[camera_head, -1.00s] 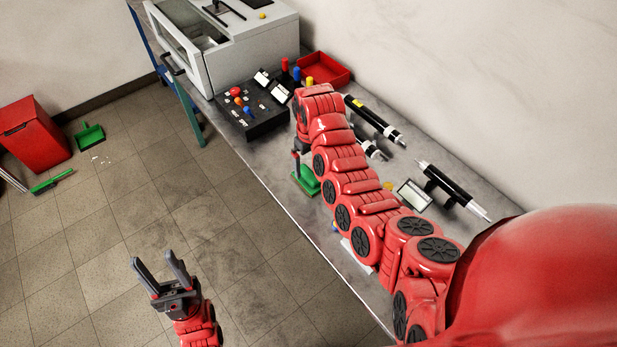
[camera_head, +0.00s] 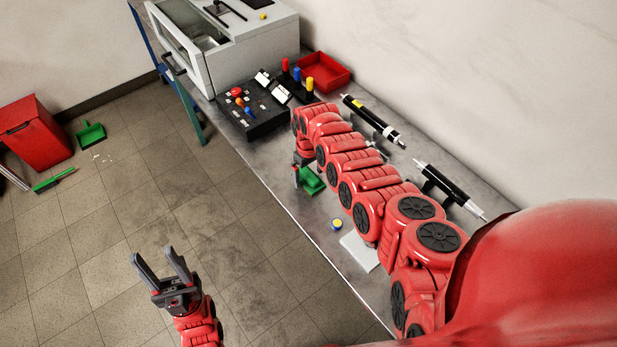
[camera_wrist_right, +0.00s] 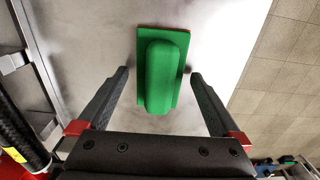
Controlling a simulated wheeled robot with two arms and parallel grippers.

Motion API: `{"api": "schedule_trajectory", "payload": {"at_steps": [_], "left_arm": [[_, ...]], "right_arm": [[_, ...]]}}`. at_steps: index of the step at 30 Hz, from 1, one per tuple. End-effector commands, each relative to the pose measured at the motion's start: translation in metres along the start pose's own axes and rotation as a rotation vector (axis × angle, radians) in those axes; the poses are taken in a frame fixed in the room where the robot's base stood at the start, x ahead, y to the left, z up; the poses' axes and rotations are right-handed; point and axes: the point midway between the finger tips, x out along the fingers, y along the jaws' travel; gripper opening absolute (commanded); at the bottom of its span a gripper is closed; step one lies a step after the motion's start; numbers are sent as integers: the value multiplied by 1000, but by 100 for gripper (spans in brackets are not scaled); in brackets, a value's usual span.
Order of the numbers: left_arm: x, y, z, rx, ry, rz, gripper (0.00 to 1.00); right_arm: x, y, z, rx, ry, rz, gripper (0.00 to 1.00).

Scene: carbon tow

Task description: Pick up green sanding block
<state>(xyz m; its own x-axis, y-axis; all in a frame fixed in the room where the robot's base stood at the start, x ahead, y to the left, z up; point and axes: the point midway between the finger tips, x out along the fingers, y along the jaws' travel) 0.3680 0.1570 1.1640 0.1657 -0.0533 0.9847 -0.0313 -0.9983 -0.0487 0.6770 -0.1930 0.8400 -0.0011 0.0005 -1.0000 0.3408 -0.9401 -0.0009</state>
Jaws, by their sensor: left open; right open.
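The green sanding block (camera_head: 311,181) lies on the grey workbench, partly hidden by my right arm in the head view. In the right wrist view the block (camera_wrist_right: 161,72) has a flat base with a reddish edge and a raised rounded handle. My right gripper (camera_wrist_right: 160,75) is open, its two fingers on either side of the block's lower part, with a gap on each side. In the head view its fingertips are mostly hidden by my arm. My left gripper (camera_head: 158,259) is open and empty, over the floor away from the bench.
On the workbench (camera_head: 284,200) are a black control box (camera_head: 252,112), a red tray (camera_head: 325,72), black cylindrical tools (camera_head: 372,121), a small yellow-blue item (camera_head: 337,224) and a white pad (camera_head: 360,251). A grey machine stands at the far end. The bench's front edge runs close to the block.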

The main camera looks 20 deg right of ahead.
Motion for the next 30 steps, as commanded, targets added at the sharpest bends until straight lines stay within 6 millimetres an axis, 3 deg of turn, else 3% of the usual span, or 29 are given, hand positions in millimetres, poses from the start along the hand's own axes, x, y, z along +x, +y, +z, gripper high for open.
{"api": "schedule_trajectory", "payload": {"at_steps": [6, 19, 30], "left_arm": [[0, 0, 0, 0, 0, 0, 50], [0, 0, 0, 0, 0, 0, 50], [0, 0, 0, 0, 0, 0, 50]], "right_arm": [[0, 0, 0, 0, 1, 0, 98], [0, 0, 0, 0, 0, 0, 21], [-3, 0, 0, -1, 0, 1, 21]]}}
